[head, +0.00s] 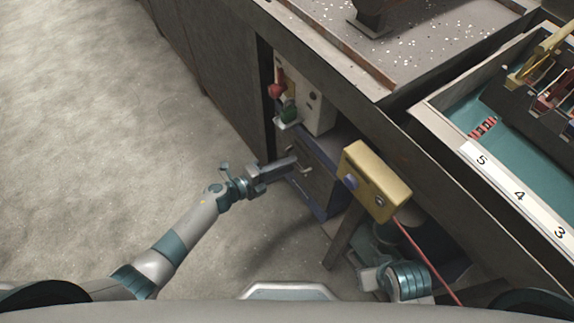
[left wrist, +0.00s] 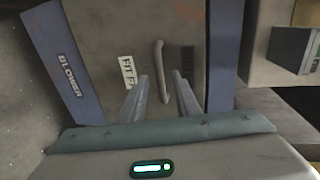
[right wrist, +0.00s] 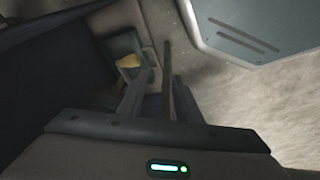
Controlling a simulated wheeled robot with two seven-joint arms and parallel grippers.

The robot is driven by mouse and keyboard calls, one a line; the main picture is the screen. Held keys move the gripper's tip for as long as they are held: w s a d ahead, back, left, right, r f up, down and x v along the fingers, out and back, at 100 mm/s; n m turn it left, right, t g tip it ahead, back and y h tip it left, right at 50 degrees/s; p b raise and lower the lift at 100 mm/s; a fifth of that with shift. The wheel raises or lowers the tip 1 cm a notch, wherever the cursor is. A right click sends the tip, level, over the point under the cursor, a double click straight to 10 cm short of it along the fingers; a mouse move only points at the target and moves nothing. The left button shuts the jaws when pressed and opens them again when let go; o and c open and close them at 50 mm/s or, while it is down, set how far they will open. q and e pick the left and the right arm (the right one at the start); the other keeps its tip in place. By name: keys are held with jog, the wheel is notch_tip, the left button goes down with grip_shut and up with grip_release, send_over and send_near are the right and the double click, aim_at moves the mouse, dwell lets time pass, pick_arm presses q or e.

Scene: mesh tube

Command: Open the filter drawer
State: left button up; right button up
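The filter drawer front (left wrist: 110,45) is a grey panel between blue side strips in the left wrist view, with a partly hidden white label (left wrist: 127,72). Its bar handle (left wrist: 160,70) runs upright in that view, and its lower end lies between the fingertips. My left gripper (left wrist: 160,95) is open and points at the panel; I cannot tell whether the fingers touch the handle. In the head view the left gripper (head: 296,164) is at the handle (head: 302,172) of the blue-framed unit. My right gripper (right wrist: 160,90) is open in the right wrist view, with nothing clearly held.
A yellow box (head: 375,180) with a red cable hangs on the bench front, right of the drawer. A tray (head: 450,130) sits on the bench. The floor at left is clear.

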pick_arm(q)
jog(key=shift+w+d, duration=0.15)
jog(key=shift+d, duration=0.05)
pick_arm(e)
jog(key=shift+s, duration=0.4)
pick_arm(q)
jog(key=shift+c, duration=0.5)
grip_shut()
pick_arm(e)
jog(key=shift+w, duration=0.1)
jog(key=shift+w, duration=0.1)
